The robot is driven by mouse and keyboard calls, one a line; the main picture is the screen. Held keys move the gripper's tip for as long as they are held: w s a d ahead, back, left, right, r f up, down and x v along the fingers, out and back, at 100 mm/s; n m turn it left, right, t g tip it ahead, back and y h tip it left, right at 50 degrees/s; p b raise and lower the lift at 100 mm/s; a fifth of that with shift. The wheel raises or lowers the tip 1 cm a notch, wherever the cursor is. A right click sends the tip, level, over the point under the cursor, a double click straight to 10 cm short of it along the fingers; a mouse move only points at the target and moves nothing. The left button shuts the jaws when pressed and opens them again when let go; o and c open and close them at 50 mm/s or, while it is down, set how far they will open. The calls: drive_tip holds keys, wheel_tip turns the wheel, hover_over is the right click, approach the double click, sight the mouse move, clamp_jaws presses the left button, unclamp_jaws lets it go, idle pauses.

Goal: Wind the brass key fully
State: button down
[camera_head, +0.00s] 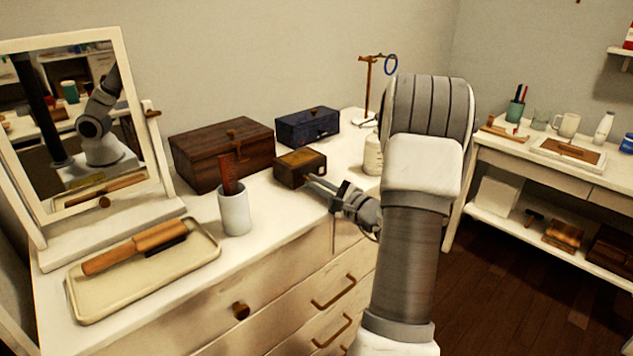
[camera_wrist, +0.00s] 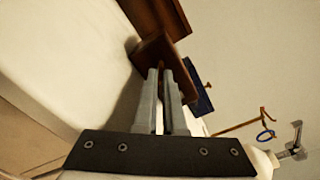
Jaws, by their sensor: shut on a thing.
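A small dark wooden box with a brassy-brown lid panel (camera_head: 301,161) sits on the white dresser top. It also shows in the wrist view (camera_wrist: 152,50), just past my fingertips. My gripper (camera_head: 311,180) reaches the box's near side from the right. In the wrist view my gripper (camera_wrist: 163,73) has its two grey fingers close together, pointing at the box face. The brass key is almost wholly hidden between the fingertips. The fingers are shut on it at the box's side. I cannot tell how far the key is turned.
A larger wooden chest (camera_head: 215,155) and a blue box (camera_head: 306,127) stand behind. A white cup (camera_head: 235,212) with a comb is left of the small box. A white bottle (camera_head: 373,154) and a stand with a blue ring (camera_head: 368,85) are at right. A tray (camera_head: 120,285) holds a brush.

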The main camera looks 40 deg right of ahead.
drive_tip(key=m+p, duration=0.1)
drive_tip(key=m, duration=0.2)
drive_tip(key=shift+r+m, duration=0.1)
drive_tip(key=shift+m, duration=0.3)
drive_tip(key=m+p, duration=0.2)
drive_tip(key=m, duration=0.1)
drive_tip(key=shift+a+m+p, duration=0.1)
drive_tip(key=shift+m+p, duration=0.2)
drive_tip(key=shift+p, duration=0.05)
drive_tip(key=m+p, duration=0.3)
drive_tip(key=shift+m, duration=0.4)
drive_tip(key=m+p, duration=0.3)
drive_tip(key=shift+a+r+m, duration=0.1)
drive_tip(key=shift+m, duration=0.2)
drive_tip(key=m+p, duration=0.7)
drive_tip(key=m, duration=0.1)
drive_tip(key=m+p, duration=0.4)
drive_tip(key=m, duration=0.2)
drive_tip(key=shift+a, duration=0.1)
